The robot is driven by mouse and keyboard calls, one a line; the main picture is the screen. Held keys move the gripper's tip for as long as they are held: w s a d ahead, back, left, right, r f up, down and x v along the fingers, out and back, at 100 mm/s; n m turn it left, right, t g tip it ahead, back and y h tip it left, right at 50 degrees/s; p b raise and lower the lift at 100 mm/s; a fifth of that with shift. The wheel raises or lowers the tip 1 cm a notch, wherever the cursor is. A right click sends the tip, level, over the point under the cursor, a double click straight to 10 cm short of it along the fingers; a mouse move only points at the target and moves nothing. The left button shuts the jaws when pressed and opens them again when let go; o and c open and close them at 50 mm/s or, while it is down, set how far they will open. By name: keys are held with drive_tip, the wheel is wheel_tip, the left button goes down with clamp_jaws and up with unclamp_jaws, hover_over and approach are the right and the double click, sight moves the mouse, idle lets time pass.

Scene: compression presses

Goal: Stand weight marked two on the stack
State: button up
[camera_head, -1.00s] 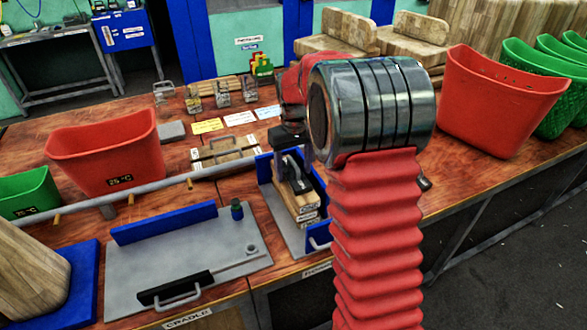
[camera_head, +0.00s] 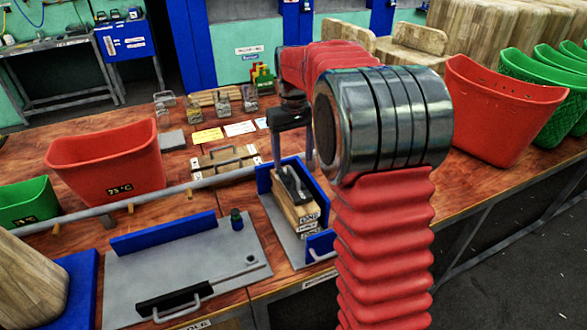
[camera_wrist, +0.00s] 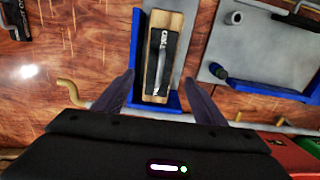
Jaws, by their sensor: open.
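The stack of pale wooden blocks (camera_head: 298,217) stands in a blue-walled holder on a grey plate, with labels on its front faces. A dark piece with a handle (camera_head: 293,185) lies on top of it; it also shows in the wrist view (camera_wrist: 162,60), its lettering too small to read surely. My gripper (camera_head: 292,145) is open and empty above the stack. In the wrist view my two fingers (camera_wrist: 158,80) are spread on either side of the blue holder's near end (camera_wrist: 172,103). I cannot pick out a weight marked two.
Several small handled metal pieces (camera_head: 222,101) stand at the back of the table. A flat wooden case (camera_head: 227,158) and paper cards (camera_head: 240,128) lie nearer. Red bins (camera_head: 107,160) (camera_head: 500,105) stand left and right. A grey plate with blue bar (camera_head: 190,265) lies left of the stack.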

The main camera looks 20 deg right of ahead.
wheel_tip(320, 180, up, 5)
drive_tip(key=shift+r, duration=0.1)
idle(1.0)
drive_tip(key=f, duration=0.3)
drive_tip(key=shift+s+f+m, duration=0.2)
drive_tip(key=shift+s+m, duration=0.05)
drive_tip(key=shift+m, duration=0.15)
drive_tip(key=s+a+t, duration=0.2)
drive_tip(key=s+a, duration=0.2)
drive_tip(key=s, duration=0.5)
drive_tip(key=s+a+r+t, duration=0.1)
drive_tip(key=s+a, duration=0.3)
drive_tip(key=s, duration=0.6)
drive_tip(key=s+a+r+t, duration=0.1)
drive_tip(key=s+a, duration=0.3)
drive_tip(key=s, duration=0.5)
drive_tip(key=shift+s+a+r+n+t, duration=0.2)
drive_tip(key=shift+r+n+t, duration=0.1)
drive_tip(key=shift+t, duration=0.5)
